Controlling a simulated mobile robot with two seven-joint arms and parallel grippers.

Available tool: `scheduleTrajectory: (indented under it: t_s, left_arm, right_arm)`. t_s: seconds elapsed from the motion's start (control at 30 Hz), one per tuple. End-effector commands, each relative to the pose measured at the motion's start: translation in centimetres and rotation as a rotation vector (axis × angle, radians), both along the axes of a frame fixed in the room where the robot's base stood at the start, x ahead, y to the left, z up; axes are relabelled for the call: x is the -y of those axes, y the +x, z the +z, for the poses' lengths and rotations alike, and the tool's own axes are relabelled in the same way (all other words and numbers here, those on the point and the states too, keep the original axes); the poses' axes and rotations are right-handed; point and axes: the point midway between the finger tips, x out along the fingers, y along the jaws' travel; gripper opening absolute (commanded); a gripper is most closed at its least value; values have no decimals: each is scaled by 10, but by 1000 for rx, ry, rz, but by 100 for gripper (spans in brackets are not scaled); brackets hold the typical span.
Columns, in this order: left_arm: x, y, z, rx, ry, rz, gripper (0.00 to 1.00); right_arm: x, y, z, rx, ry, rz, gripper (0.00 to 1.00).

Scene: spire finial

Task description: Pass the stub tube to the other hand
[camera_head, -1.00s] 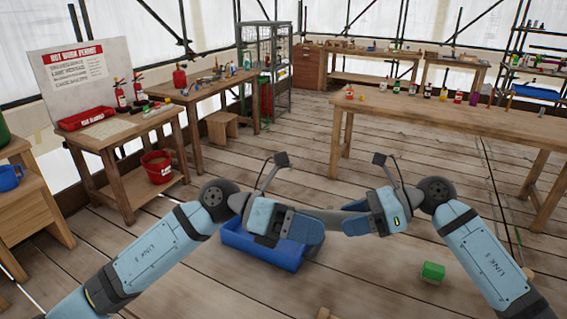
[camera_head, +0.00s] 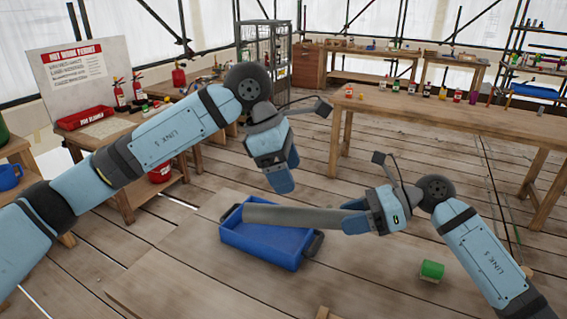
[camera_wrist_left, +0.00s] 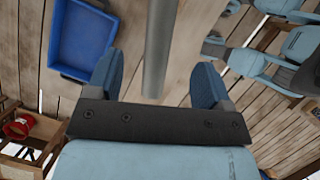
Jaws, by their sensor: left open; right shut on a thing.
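The stub tube (camera_head: 295,217) is a long grey tube. In the head view it lies roughly level above the blue tray, its right end in my right gripper (camera_head: 352,215), which is shut on it. My left gripper (camera_head: 290,180) is open and empty, above and apart from the tube in the head view. In the left wrist view the tube (camera_wrist_left: 158,50) runs down from the top edge, and its end appears between the open fingers of my left gripper (camera_wrist_left: 158,88). I cannot tell its depth from the fingers there.
A blue tray (camera_head: 262,247) with dark handles sits below the tube. A green block (camera_head: 432,271) lies to the right. A long wooden table (camera_head: 450,113) with bottles stands behind. A side bench with a red tray (camera_head: 85,117) is at the left.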

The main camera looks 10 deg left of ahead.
Motion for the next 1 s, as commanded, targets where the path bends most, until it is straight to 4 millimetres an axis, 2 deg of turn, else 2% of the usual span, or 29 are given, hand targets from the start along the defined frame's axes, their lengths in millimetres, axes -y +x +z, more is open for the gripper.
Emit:
scheduleTrajectory:
  t_s: [0.3, 0.5, 0.7, 0.97, 1.0]
  left_arm:
    - [24, 0, -57, -4, -2, -1, 74]
    - [35, 1, -84, -3, -3, -1, 74]
    - [40, 1, -96, -2, -3, -1, 74]
    - [41, 1, -97, -1, -3, 0, 74]
    - [41, 1, -97, -1, -3, 0, 72]
  right_arm:
    - [0, 0, 1, 1, 1, 0, 11]
    - [0, 0, 1, 1, 1, 0, 11]
    - [0, 0, 1, 1, 1, 0, 11]
    - [0, 0, 1, 1, 1, 0, 11]
    - [0, 0, 1, 1, 1, 0, 11]
